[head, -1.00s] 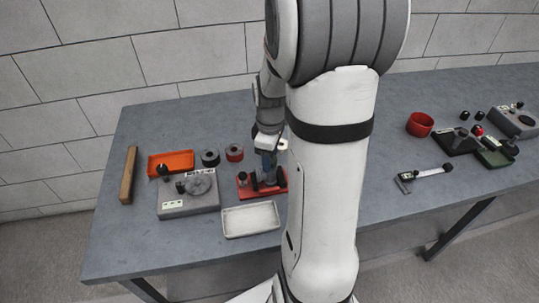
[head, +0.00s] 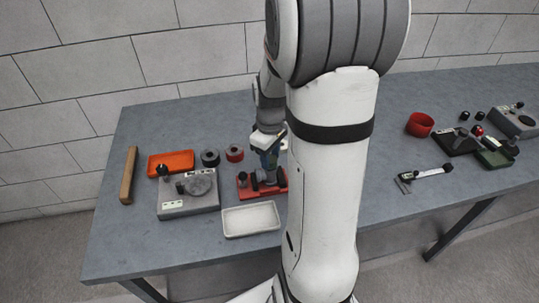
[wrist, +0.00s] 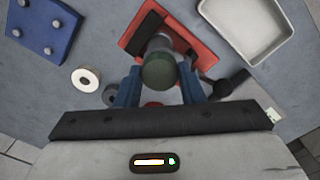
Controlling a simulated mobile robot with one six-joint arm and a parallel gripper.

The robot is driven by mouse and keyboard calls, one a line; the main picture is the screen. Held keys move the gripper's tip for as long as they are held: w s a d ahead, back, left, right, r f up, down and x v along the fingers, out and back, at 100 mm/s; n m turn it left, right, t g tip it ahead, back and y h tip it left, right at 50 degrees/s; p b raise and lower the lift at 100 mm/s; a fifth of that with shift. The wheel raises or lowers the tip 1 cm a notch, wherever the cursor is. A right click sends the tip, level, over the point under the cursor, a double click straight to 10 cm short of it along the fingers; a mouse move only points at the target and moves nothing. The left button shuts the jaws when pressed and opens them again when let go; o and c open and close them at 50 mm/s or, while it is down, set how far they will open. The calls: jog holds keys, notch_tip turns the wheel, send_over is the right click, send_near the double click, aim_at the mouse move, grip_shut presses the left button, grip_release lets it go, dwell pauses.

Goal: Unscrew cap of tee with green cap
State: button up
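The dark green cap (wrist: 159,71) is on the end of the grey tee (wrist: 160,43) in the wrist view. The tee rests on a red holder (wrist: 205,58), which also shows in the head view (head: 243,190). My gripper (wrist: 161,77) has its blue fingers apart, one on each side of the cap. I cannot tell whether either finger touches it. In the head view my gripper (head: 268,165) points down over the red holder, and it and my arm hide much of the tee there.
A white tray (head: 250,233) lies in front of the red holder. A grey fixture block (head: 190,207) and an orange tray (head: 152,160) stand to its left. Two rings (head: 210,157) are behind. A caliper (head: 425,175) lies to the right on open table.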

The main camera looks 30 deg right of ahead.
jog(key=c, duration=0.4)
jog(key=shift+n, duration=2.3)
jog(key=n, duration=0.4)
jog(key=shift+n, duration=0.3)
jog(key=shift+n, duration=0.5)
jog(key=n, duration=0.3)
jog(key=shift+n, duration=0.3)
